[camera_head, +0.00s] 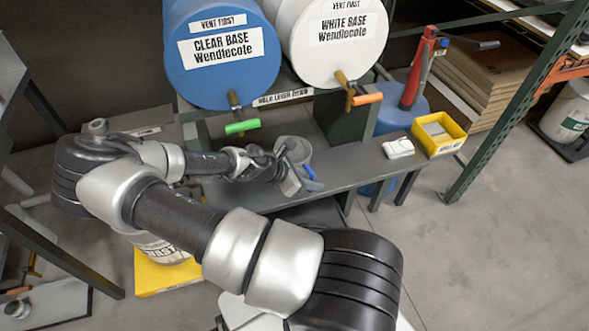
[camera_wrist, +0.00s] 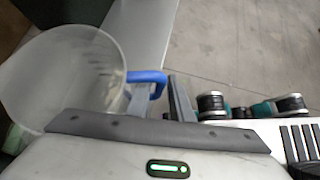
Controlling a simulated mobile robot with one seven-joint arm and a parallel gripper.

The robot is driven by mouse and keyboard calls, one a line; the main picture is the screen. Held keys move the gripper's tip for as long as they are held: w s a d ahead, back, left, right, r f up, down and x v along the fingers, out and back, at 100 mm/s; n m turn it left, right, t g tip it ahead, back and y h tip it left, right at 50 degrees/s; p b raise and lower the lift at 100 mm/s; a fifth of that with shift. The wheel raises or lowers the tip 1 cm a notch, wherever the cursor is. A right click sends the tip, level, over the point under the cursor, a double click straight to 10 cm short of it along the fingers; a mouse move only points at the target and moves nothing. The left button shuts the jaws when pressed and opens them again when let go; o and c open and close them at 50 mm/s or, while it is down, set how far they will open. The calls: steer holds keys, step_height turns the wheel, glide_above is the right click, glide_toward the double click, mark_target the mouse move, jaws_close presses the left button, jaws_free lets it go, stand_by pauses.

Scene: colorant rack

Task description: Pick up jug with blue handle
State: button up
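The jug (camera_head: 299,150) is a translucent grey container with a blue handle (camera_head: 309,172). In the head view it stands on the grey bench, below the white drum. In the wrist view the jug (camera_wrist: 62,78) fills the left side, its open mouth showing, with the blue handle (camera_wrist: 147,77) on its right. My gripper (camera_head: 290,183) is at the handle side of the jug. In the wrist view my gripper's fingers (camera_wrist: 160,102) lie on either side of the handle's outer part. Whether they press on it is unclear; their lower parts are hidden.
A blue drum (camera_head: 212,75) and a white drum (camera_head: 325,50) with green and orange taps hang above the bench (camera_head: 345,165). A small white device (camera_head: 398,147) and a yellow bin (camera_head: 438,133) sit to the right. A green rack post (camera_head: 500,120) stands beyond.

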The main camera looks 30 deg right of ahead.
steer(key=shift+c, duration=0.6)
jaws_close()
